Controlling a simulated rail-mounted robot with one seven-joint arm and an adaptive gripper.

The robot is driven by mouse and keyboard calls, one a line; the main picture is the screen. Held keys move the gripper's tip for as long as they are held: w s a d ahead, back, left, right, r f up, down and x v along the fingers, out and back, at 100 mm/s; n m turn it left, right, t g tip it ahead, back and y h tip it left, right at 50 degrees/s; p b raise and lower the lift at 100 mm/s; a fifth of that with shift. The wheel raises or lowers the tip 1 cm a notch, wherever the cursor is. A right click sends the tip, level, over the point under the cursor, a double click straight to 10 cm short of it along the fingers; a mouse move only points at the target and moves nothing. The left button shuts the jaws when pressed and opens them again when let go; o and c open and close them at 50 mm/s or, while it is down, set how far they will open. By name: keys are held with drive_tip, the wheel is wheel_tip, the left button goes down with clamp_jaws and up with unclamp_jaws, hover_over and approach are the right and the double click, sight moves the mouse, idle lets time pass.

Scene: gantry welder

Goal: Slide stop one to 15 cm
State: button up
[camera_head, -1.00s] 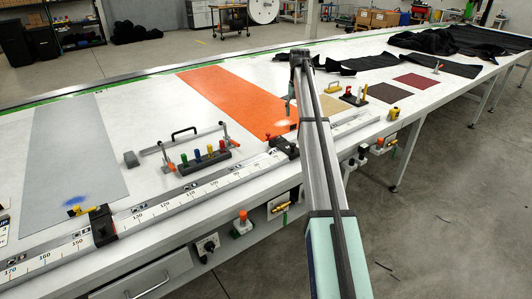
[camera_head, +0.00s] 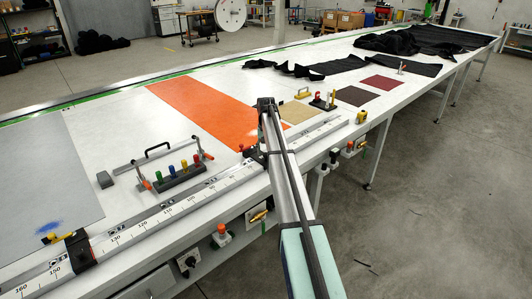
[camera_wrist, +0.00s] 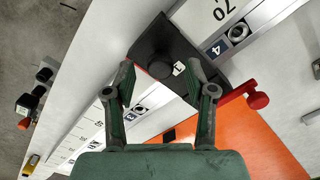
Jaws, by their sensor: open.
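A black stop block (camera_wrist: 172,60) with a round knob and a red lever (camera_wrist: 258,100) sits on the ruler rail in the wrist view, close to the 70 mark. Its small white label seems to read 1. My gripper (camera_wrist: 161,82) is open, with its two fingers apart over the block on either side of the knob. I cannot tell whether they touch it. In the head view this stop (camera_head: 253,155) is partly behind my arm, and my gripper is hidden there. The ruler rail (camera_head: 190,199) runs along the table's front edge, its numbers falling toward the right.
A second black stop (camera_head: 78,246) with a yellow lever sits farther left on the rail. A rack of coloured pegs (camera_head: 181,174) and an orange sheet (camera_head: 205,105) lie behind the rail.

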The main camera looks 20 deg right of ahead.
drive_tip(key=shift+f+p, duration=0.3)
drive_tip(key=shift+f, duration=1)
clamp_jaws()
drive_tip(key=shift+d, duration=0.1)
